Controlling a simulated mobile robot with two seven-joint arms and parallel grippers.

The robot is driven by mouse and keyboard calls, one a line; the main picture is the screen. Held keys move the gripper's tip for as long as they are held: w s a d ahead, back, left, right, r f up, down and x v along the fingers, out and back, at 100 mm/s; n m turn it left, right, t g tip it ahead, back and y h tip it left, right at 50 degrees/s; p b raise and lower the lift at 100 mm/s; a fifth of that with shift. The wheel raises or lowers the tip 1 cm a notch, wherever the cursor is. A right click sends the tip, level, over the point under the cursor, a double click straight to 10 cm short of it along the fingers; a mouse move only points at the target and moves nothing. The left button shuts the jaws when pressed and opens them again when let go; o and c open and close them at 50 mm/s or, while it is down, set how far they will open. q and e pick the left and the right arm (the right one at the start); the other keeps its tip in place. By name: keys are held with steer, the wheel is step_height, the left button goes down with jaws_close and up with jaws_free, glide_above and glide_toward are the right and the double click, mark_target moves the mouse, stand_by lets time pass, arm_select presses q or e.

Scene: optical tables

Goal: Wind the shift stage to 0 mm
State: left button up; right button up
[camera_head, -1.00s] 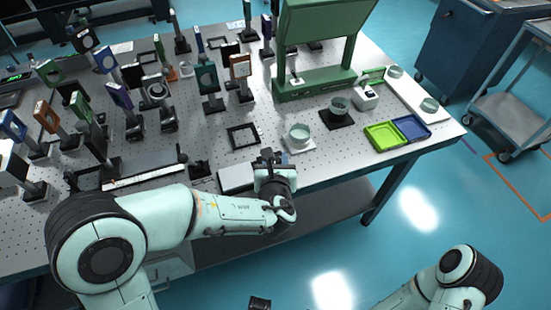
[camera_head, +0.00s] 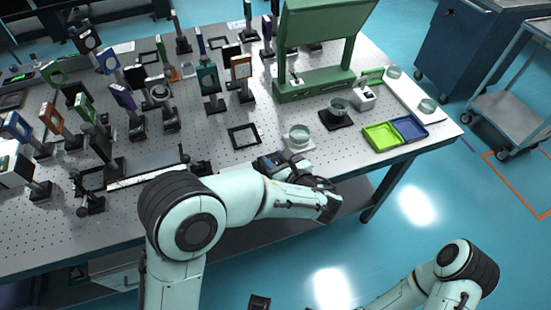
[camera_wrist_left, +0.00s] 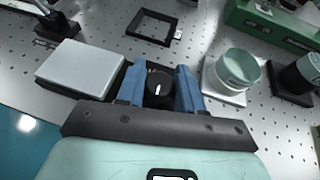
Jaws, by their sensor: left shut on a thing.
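My left gripper (camera_wrist_left: 160,88) has its two blue fingers on either side of a round black knob (camera_wrist_left: 159,84) with a white mark on top, and is shut on it. In the head view the left gripper (camera_head: 272,164) is at the table's front edge, and its knob is hidden. A long dark rail with a white scale (camera_head: 148,177), seemingly the shift stage, lies to the left, partly behind my left arm. Its reading is too small to make out. A dark part at the bottom edge, seemingly my right gripper (camera_head: 260,302), is cut off.
A pale flat box (camera_wrist_left: 80,68) lies left of the gripper. A glass dish on a white base (camera_head: 298,138) stands close on its right. A black square frame (camera_head: 243,136) lies behind. Green and blue trays (camera_head: 381,136) are farther right. Mounted optics crowd the left.

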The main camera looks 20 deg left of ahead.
stand_by(0.3)
arm_select(q)
steer(key=o, duration=1)
steer(key=shift+c, duration=0.2)
steer(key=shift+d, duration=0.1)
steer(key=v, duration=1.3)
steer(key=shift+p, duration=0.3)
steer(key=shift+s, duration=0.1)
